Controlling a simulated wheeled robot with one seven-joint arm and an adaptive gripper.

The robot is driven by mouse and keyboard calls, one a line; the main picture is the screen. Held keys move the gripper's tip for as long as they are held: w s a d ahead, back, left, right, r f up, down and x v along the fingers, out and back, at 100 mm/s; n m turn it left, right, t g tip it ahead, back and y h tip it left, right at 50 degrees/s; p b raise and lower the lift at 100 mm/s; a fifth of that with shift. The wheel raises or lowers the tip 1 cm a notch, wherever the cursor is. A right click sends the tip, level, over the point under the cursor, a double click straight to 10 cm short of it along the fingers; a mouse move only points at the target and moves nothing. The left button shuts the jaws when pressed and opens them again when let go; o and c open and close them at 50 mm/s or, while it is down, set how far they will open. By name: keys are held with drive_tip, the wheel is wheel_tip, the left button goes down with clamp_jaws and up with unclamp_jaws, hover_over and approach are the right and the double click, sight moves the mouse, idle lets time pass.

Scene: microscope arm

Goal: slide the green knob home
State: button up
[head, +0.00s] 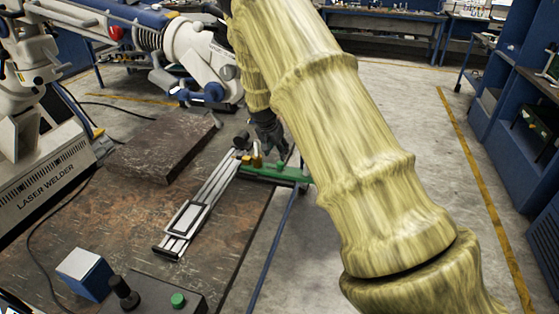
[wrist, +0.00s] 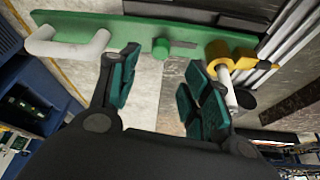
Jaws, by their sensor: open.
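The green knob (wrist: 160,48) is a short round peg on a green bar (wrist: 210,33) in the wrist view. A dark slot (wrist: 183,44) runs from the knob to the right. My gripper (wrist: 163,88) is open, its dark green finger pads apart and nothing between them. The knob is beyond the fingertips, roughly in line with the gap, and seems not touched. In the head view my gripper (head: 272,138) is just above the green bar (head: 262,173), and the knob is too small to make out clearly there.
A yellow clamp with a pale pin (wrist: 225,70) is right of the knob, and a white handle (wrist: 68,45) is left. A metal rail (head: 205,205) lies on the table. A dark block (head: 165,145) and a control box with a green button (head: 178,299) stand on the table.

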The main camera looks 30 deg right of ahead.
sight(280, 163)
drive_tip(key=shift+p+x, duration=1.05)
drive_tip(key=shift+x, duration=2.9)
drive_tip(key=shift+c, duration=0.5)
clamp_jaws()
